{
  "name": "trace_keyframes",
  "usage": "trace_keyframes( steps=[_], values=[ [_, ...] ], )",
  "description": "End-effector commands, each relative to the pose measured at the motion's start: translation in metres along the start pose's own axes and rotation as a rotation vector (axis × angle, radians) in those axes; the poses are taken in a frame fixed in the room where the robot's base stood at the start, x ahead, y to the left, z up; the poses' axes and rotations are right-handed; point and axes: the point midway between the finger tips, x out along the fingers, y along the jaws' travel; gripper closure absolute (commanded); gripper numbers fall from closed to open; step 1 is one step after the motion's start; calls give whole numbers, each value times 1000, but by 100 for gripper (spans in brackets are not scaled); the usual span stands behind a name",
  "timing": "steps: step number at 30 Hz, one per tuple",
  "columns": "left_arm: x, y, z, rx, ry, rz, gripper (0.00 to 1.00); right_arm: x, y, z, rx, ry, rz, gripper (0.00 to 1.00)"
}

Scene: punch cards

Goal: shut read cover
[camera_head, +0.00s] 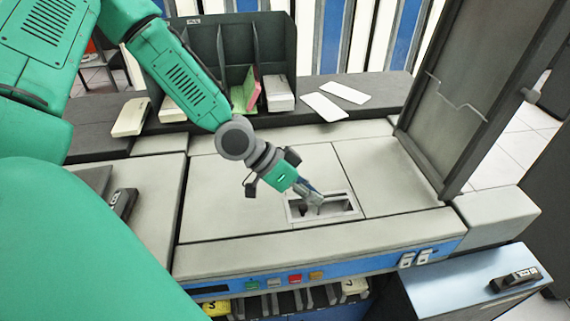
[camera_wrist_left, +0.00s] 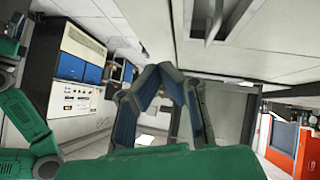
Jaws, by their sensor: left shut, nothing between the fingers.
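The read cover appears to be the large dark panel (camera_head: 475,85) standing upright and open at the right of the card machine (camera_head: 250,180). My left gripper (camera_head: 316,200) is over the small rectangular recess (camera_head: 345,208) in the machine's pale top, well left of the panel. It is shut with nothing held. Whether its tips touch the recess cannot be told. In the left wrist view, its blue-padded fingers (camera_wrist_left: 160,70) close together at the tips. The right gripper is not in view.
A dark card rack (camera_head: 235,45) with cards stands at the back. Loose white cards (camera_head: 325,106) lie on the dark ledge beside the panel. Coloured buttons (camera_head: 294,279) line the front. A black handle (camera_head: 515,279) sits at the lower right. The pale top between the recess and panel is clear.

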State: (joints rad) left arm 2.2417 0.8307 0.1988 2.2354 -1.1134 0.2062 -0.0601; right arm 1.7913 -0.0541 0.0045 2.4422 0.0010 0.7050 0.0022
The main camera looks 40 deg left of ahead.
Motion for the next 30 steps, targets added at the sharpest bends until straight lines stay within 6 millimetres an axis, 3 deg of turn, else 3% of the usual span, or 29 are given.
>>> trace_keyframes(
  steps=[6,12,30],
  values=[
    [-42,8,0,-5,6,-2,100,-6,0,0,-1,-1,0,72],
    [-67,14,1,-2,1,-4,100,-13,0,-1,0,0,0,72],
    [-78,16,5,-3,-1,1,100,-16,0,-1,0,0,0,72]
  ],
)
